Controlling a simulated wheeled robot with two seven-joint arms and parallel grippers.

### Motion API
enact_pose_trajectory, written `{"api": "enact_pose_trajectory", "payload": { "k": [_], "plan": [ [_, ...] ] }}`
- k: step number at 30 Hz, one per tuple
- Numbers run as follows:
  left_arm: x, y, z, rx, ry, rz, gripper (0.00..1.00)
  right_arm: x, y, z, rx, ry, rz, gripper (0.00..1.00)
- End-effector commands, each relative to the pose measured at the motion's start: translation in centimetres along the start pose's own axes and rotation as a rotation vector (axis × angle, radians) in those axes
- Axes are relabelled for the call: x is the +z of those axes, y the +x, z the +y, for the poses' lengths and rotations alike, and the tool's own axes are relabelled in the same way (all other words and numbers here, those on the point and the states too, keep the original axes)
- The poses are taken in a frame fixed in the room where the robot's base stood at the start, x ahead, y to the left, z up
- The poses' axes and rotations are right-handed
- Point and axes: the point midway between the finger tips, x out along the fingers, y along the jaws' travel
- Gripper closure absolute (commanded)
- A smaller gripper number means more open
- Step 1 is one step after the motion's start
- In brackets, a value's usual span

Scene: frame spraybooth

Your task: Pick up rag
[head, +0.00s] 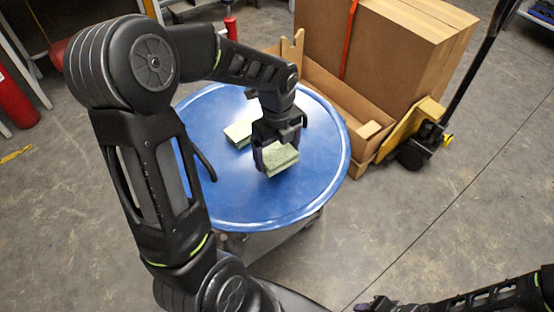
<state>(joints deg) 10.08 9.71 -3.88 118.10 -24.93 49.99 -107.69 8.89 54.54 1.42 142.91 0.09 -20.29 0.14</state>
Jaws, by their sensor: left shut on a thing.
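A pale green folded rag (281,158) is in my left gripper (272,152), which is shut on it over the round blue table (285,205). I cannot tell whether the rag is clear of the tabletop.
Tall cardboard boxes (385,45) stand on a yellow pallet jack (425,115) behind and right of the table. A red cylinder (16,100) stands at the far left. The concrete floor at the right is clear.

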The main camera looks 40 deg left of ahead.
Motion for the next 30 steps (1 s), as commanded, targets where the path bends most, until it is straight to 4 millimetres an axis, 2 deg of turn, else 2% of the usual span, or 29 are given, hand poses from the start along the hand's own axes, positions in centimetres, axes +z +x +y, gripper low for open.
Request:
{"api": "enact_pose_trajectory", "payload": {
  "k": [6,10,30],
  "plan": [
    [0.1,-4.3,-0.1,-0.004,0.0,-0.002,0.51,0.0,0.3,0.1,-0.001,-0.001,0.001,0.64],
    [0.0,-5.8,-0.1,-0.003,0.001,0.0,0.51,-0.1,0.4,0.1,-0.002,-0.001,0.001,0.64],
    [0.0,-6.2,0.0,0.0,0.0,0.001,0.51,-0.1,0.4,0.1,-0.002,-0.001,0.002,0.64]
  ]
}}
